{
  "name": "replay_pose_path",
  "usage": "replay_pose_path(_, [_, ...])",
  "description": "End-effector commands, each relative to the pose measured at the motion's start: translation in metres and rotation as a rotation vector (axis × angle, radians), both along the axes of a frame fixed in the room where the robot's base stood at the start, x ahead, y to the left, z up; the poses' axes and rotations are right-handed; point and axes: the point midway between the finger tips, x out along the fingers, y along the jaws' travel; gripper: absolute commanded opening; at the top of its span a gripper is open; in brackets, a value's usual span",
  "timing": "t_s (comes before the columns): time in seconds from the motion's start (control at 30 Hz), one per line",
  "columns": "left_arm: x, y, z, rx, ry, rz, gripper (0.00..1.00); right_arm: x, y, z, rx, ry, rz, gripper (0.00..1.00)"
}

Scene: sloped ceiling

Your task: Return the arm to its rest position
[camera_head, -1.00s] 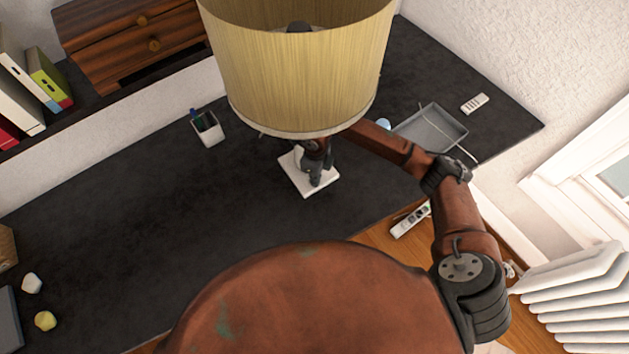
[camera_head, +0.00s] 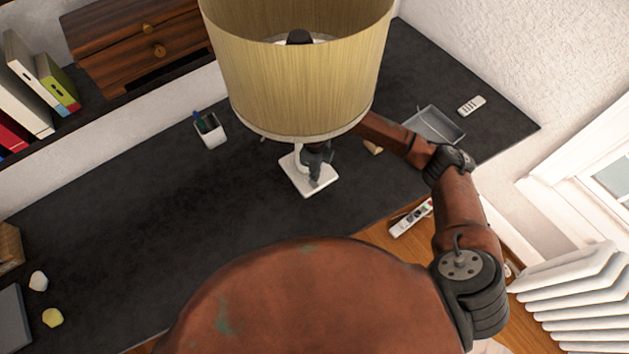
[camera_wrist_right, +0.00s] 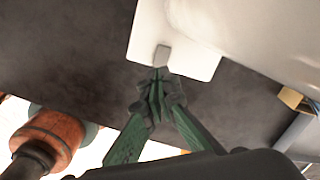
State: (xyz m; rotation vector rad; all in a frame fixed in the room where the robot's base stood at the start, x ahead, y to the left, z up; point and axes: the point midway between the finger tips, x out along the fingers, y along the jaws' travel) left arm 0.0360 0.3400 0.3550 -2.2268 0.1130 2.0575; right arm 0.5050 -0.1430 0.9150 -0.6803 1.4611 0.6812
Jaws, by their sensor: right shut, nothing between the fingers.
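My right arm reaches in from the right and passes partly behind the lamp's yellow shade (camera_head: 300,85). My right gripper (camera_head: 317,178) is just below the shade, over the lamp's white square base (camera_head: 297,179). In the right wrist view the green fingers (camera_wrist_right: 157,88) are together and empty. Their tips overlap a small grey piece on the white base (camera_wrist_right: 205,64); I cannot tell whether they touch it. The shade hides part of my right wrist. My left gripper is not in view.
The dark desk (camera_head: 150,215) is mostly clear at left. A pen cup (camera_head: 211,133), grey tray (camera_head: 437,124) and remote (camera_head: 472,106) stand on it. A small tan object (camera_head: 373,147) lies by my forearm. White slats (camera_head: 570,295) are at lower right.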

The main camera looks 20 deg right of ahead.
Motion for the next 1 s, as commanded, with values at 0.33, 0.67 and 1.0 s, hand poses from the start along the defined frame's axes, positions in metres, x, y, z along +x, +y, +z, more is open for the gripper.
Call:
replay_pose_path(0.33, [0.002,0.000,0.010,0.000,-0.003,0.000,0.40,0.000,0.000,0.018,-0.001,0.001,0.000,0.00])
replay_pose_path(0.67, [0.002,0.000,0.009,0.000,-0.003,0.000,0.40,0.000,0.000,0.017,-0.001,0.001,0.000,0.00])
replay_pose_path(1.0, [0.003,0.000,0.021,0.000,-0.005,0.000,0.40,-0.039,0.034,0.000,0.133,0.142,-0.144,0.00])
